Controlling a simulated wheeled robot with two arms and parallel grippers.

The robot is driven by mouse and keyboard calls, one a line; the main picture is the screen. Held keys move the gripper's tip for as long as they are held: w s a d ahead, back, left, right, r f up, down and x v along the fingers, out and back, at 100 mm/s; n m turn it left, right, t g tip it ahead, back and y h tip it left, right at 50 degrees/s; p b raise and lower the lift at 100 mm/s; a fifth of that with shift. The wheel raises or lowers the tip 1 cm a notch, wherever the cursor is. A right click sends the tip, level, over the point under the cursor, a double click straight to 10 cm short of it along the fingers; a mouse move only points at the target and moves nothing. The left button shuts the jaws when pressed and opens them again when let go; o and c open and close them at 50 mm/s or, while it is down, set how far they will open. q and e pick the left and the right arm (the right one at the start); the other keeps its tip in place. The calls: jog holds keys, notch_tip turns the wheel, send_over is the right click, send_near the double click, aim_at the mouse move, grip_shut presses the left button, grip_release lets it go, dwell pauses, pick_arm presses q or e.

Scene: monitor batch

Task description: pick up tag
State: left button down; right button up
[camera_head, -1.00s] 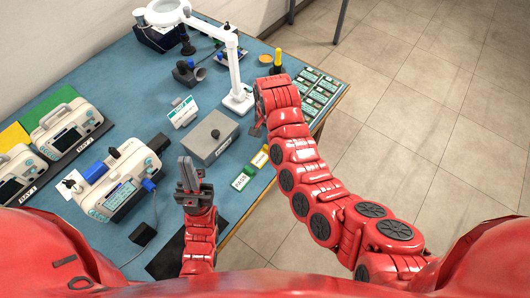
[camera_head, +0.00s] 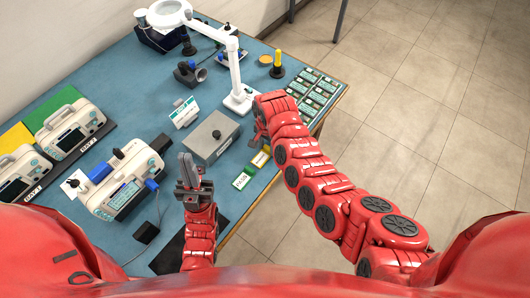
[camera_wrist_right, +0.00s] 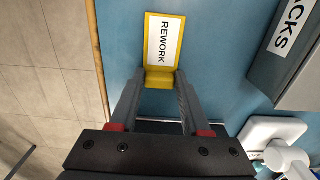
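Monitors (camera_head: 123,183) stand at the left.

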grip_shut()
jog(key=shift+w+r, duration=0.1)
jog(key=shift+r, duration=0.05)
